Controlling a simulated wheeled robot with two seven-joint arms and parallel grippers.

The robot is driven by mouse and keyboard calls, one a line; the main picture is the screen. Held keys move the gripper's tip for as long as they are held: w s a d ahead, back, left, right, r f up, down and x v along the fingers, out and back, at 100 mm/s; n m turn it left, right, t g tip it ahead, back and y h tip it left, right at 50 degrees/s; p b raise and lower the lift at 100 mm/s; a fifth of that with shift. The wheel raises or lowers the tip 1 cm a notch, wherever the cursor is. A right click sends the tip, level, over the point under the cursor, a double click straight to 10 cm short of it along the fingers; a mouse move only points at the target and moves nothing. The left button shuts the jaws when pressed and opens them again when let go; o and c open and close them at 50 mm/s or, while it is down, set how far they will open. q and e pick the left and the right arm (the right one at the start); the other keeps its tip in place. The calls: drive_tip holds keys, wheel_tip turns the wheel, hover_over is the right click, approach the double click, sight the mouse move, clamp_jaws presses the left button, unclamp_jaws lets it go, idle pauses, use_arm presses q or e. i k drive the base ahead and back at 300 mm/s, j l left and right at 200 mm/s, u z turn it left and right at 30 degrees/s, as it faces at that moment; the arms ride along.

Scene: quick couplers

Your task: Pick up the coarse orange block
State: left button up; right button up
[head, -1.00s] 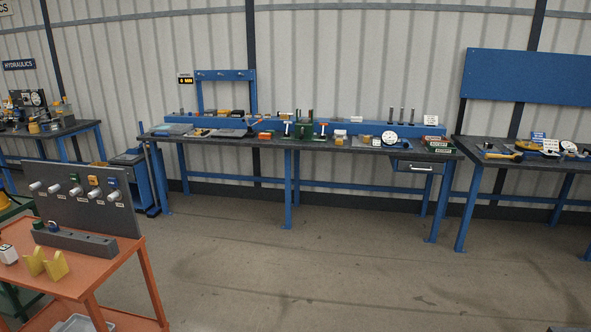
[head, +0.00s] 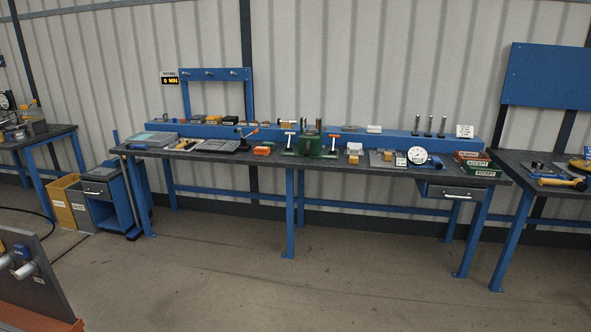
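A small orange block-like thing (head: 263,150) lies on the long workbench (head: 222,157), left of the green vise-like fixture (head: 312,146). It is too small for me to tell whether it is the coarse orange block or to read any marking. Neither of my grippers is in view.
An orange cart with a grey panel (head: 34,275) stands at the lower left. A blue cabinet (head: 112,195) and a yellow bin (head: 67,202) stand left of the bench. A drawer (head: 452,192) hangs under its right end. The floor before the bench is clear.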

sight(260, 150)
drive_tip(key=i, duration=1.1)
drive_tip(key=i+l+u, duration=0.1)
drive_tip(key=i, duration=1)
drive_tip(key=i+l, duration=0.1)
drive_tip(key=i, duration=1)
